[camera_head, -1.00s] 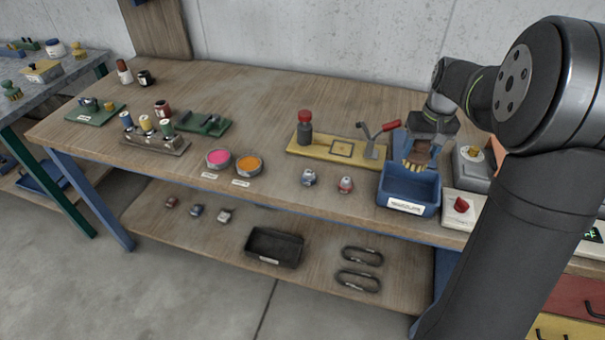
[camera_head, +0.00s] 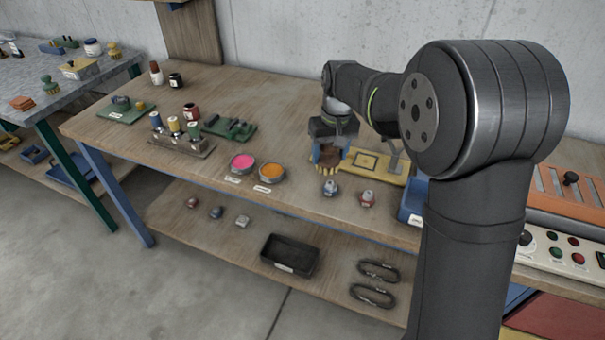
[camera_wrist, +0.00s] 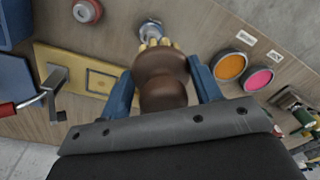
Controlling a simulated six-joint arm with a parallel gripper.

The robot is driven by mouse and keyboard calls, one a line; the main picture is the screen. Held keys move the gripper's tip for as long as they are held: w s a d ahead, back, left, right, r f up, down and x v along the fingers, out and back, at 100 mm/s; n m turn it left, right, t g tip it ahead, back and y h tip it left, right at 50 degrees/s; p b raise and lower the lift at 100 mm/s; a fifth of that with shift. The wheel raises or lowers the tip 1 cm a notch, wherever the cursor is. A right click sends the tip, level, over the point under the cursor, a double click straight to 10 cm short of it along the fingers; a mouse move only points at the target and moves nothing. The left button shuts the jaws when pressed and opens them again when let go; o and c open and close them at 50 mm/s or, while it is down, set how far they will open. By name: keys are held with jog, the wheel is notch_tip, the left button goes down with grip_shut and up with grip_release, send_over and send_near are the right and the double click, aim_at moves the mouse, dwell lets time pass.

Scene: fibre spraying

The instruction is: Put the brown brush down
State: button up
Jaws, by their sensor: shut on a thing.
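The brown brush (camera_wrist: 162,78) is held between the blue fingers of my gripper (camera_wrist: 160,92) in the wrist view, with its pale bristles toward the top of that picture. In the head view the brush (camera_head: 329,157) hangs from my gripper (camera_head: 328,150) over the wooden workbench (camera_head: 230,90), in front of the left end of the yellow plate. The gripper is shut on the brush. Whether the bristles touch anything below is hard to tell.
A pink tin (camera_head: 243,162) and an orange tin (camera_head: 271,172) stand left of the gripper. Two small round pieces (camera_head: 330,187) (camera_head: 367,198) sit near the front edge. The yellow plate (camera_head: 370,165) lies to the right. The blue bin (camera_head: 411,205) is partly behind my arm. The back middle of the bench is clear.

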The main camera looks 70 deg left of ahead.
jog(key=s+a+f, duration=0.4)
jog(key=s, duration=0.1)
jog(key=shift+s+a+f, duration=0.1)
jog(key=shift+s+a, duration=0.1)
jog(key=shift+a, duration=0.05)
jog(key=shift+f, duration=2.05)
jog(key=o, duration=1.1)
jog(key=shift+f, duration=0.1)
jog(key=r, duration=1.2)
jog(key=shift+w+d+r, duration=0.15)
jog(key=shift+w+d, duration=0.05)
jog(key=shift+d, duration=0.15)
